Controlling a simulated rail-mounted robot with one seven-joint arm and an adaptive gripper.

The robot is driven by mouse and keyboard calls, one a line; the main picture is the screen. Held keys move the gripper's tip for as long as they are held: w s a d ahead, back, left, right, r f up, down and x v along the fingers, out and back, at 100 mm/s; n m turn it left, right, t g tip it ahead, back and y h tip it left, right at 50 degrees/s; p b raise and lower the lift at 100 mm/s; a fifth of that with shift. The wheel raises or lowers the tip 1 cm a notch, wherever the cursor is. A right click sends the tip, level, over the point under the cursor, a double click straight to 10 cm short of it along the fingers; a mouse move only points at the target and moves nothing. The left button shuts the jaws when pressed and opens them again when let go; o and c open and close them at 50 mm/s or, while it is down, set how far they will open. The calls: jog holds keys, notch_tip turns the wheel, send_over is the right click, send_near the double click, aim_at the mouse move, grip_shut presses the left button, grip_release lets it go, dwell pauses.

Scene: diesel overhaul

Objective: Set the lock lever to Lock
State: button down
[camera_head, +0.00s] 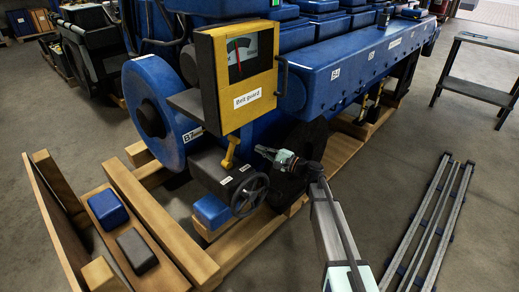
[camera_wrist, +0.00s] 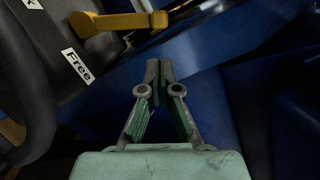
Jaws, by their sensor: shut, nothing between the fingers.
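The yellow lock lever (camera_head: 230,153) stands up from a dark box below the "Belt guard" panel. In the wrist view the lever (camera_wrist: 120,22) runs from its round hub at left to a knob at right. A white "Free" label (camera_wrist: 77,65) lies just beside the hub. A second label (camera_wrist: 33,3), cut off by the frame, ends in "k". My gripper (camera_head: 259,150) is right of the lever in the head view. In the wrist view my gripper (camera_wrist: 160,66) is shut and empty, its fingertips just below the lever's knob. Contact with the lever cannot be told.
A dark handwheel (camera_head: 250,195) sits on the box below the lever. The yellow belt guard panel (camera_head: 237,75) with a gauge hangs above, its handle at right. The blue engine (camera_head: 345,70) stands behind.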

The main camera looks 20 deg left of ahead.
aim_at(230, 151)
jog(key=p+x, duration=0.1)
jog(key=x, duration=0.7)
jog(key=shift+s, duration=0.15)
